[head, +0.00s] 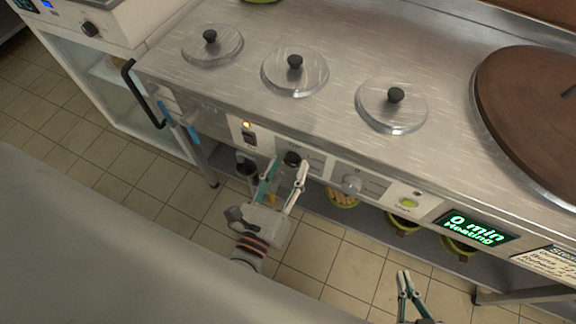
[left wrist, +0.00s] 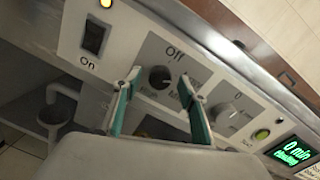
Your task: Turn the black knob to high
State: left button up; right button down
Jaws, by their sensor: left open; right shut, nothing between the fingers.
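The black knob (head: 292,158) is on the front control panel of the steel stockpot counter. In the left wrist view the black knob (left wrist: 160,77) sits under the word "Off", with smaller blurred labels below it. My left gripper (head: 287,166) is open, with its fingertips on either side of the knob in the head view. In the left wrist view the left gripper (left wrist: 164,92) has its fingers spread around the knob's lower sides; I cannot tell whether they touch it. My right gripper (head: 403,275) is shut and empty at the bottom, away from the panel.
A black switch marked "On" (left wrist: 93,38) with a lit orange lamp is left of the knob. A grey knob (head: 351,184), a green button (head: 409,203) and a green display reading "0 min Heating" (head: 477,229) are to the right. Bowls stand on the shelf below.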

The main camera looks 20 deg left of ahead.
pick_arm(q)
jog(key=shift+w, duration=0.3)
jog(key=c, duration=1.1)
